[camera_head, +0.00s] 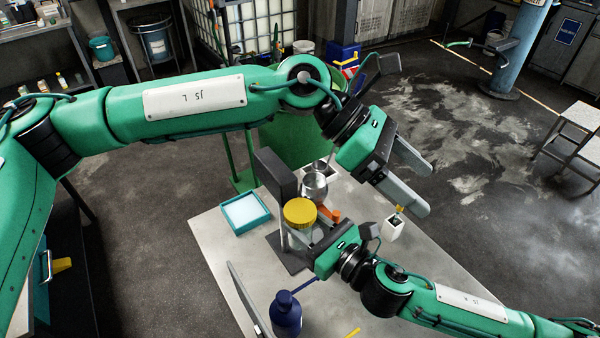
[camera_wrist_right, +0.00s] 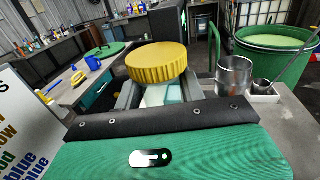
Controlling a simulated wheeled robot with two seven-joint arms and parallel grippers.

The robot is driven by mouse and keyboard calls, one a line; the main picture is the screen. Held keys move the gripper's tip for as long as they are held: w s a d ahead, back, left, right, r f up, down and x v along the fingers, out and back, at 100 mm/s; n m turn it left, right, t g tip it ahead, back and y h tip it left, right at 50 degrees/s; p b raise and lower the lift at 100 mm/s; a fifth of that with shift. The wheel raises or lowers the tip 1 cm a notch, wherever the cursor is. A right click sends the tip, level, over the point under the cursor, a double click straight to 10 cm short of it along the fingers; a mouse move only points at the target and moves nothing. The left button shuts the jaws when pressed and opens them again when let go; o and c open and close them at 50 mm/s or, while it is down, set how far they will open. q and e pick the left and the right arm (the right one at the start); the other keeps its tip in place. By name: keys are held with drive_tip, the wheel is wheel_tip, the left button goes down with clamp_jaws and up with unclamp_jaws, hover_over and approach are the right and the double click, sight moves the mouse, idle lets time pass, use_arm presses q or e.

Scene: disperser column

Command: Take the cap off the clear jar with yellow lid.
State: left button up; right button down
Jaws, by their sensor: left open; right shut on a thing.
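The clear jar's yellow ribbed lid (camera_head: 300,212) shows above the table in the head view, and it fills the middle of the right wrist view (camera_wrist_right: 157,62). The lid is on the jar. A pale strip of the jar body (camera_wrist_right: 160,94) shows below it in the wrist view; most of the body is hidden. My right gripper (camera_head: 303,234) is shut on the jar below the lid, with a finger on each side. My left gripper (camera_head: 426,190) is open and empty, to the right of the jar and apart from it.
On the grey table (camera_head: 215,240) are a blue-rimmed tray (camera_head: 245,212), a dark blue bottle (camera_head: 286,315) and a small white container (camera_head: 394,227). A metal pot (camera_head: 314,187) and a dark upright device (camera_head: 275,172) stand close behind the jar. A green barrel (camera_head: 295,140) stands beyond the table.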

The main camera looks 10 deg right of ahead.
use_arm(q)
drive_tip(key=w+d+r+n+t+h, duration=0.1)
drive_tip(key=w+d+r+n+h, duration=0.1)
drive_tip(key=w+r+n+h, duration=0.3)
drive_tip(key=d+r+n+t+h, duration=0.1)
drive_tip(key=d+r+t+h, duration=0.15)
drive_tip(key=r, duration=0.35)
drive_tip(key=w+a+n+t+y, duration=0.1)
drive_tip(key=w+n+t, duration=1)
drive_tip(key=w+n, duration=0.1)
drive_tip(key=n+g+y, duration=0.1)
drive_tip(key=g+y, duration=0.7)
drive_tip(key=y, duration=0.8)
hover_over(300, 210)
drive_tip(key=shift+t, duration=0.25)
drive_tip(key=f, duration=1.8)
drive_tip(key=shift+w+d, duration=0.3)
drive_tip(key=shift+s+a+y, duration=0.2)
drive_tip(key=shift+a+y, duration=0.05)
drive_tip(key=shift+f, duration=0.25)
wheel_tip(300, 210, down, 8)
drive_tip(key=shift+r, duration=0.2)
drive_tip(key=shift+c, duration=0.4)
